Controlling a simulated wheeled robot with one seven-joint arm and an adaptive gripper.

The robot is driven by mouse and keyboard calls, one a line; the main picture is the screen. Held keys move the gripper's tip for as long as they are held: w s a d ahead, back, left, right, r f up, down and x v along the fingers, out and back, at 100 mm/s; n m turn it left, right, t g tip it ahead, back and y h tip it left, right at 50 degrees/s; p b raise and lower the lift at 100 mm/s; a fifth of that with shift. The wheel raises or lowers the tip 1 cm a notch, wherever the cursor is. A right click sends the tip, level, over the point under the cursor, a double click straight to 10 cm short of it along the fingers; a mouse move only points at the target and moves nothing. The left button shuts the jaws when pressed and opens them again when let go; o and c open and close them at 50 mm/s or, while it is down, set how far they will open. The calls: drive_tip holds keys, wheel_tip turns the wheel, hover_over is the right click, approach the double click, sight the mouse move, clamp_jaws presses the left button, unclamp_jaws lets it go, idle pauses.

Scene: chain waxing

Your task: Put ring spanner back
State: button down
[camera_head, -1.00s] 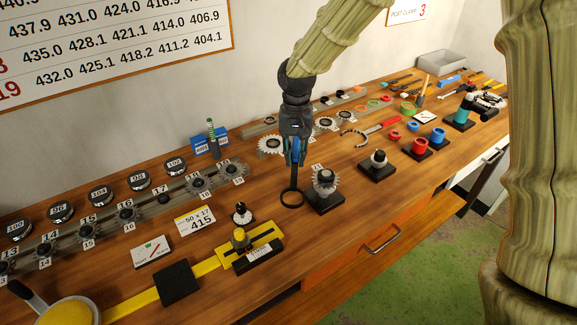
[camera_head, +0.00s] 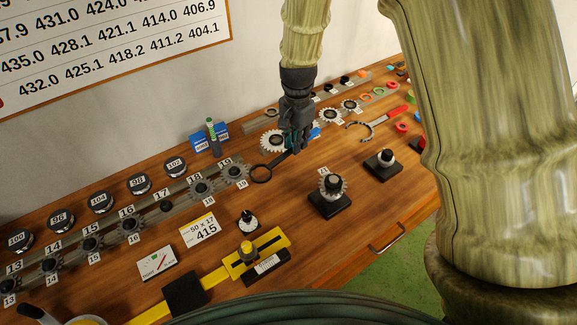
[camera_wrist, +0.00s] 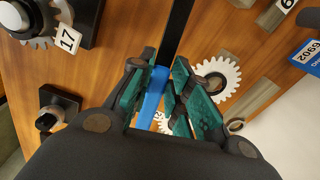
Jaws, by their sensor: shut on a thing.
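The ring spanner has a black ring (camera_head: 261,173) and a blue handle (camera_wrist: 153,96). My gripper (camera_head: 296,150) is shut on the handle, above the back part of the bench. In the wrist view my gripper (camera_wrist: 160,88) has teal finger pads on both sides of the blue handle, and the black shank runs up out of the frame. In the head view the spanner tilts, with its ring to the left and lower, near the sprocket (camera_head: 235,174) under label 19. Whether the ring touches the bench I cannot tell.
A sprocket on a black stand (camera_head: 329,203) is to the front right, a black post block (camera_head: 382,164) further right. A blue box (camera_head: 199,143) stands at the wall. Bare wood (camera_head: 290,190) lies in front of the gripper.

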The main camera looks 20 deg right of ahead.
sight(298, 169)
drive_tip(key=shift+s+d+r+m+p, duration=0.1)
drive_tip(key=shift+d+r+m+p, duration=0.3)
drive_tip(key=shift+m, duration=0.6)
drive_tip(key=shift+f, duration=0.1)
wheel_tip(298, 169, down, 10)
drive_tip(key=b, duration=0.8)
drive_tip(key=c, duration=1.3)
unclamp_jaws()
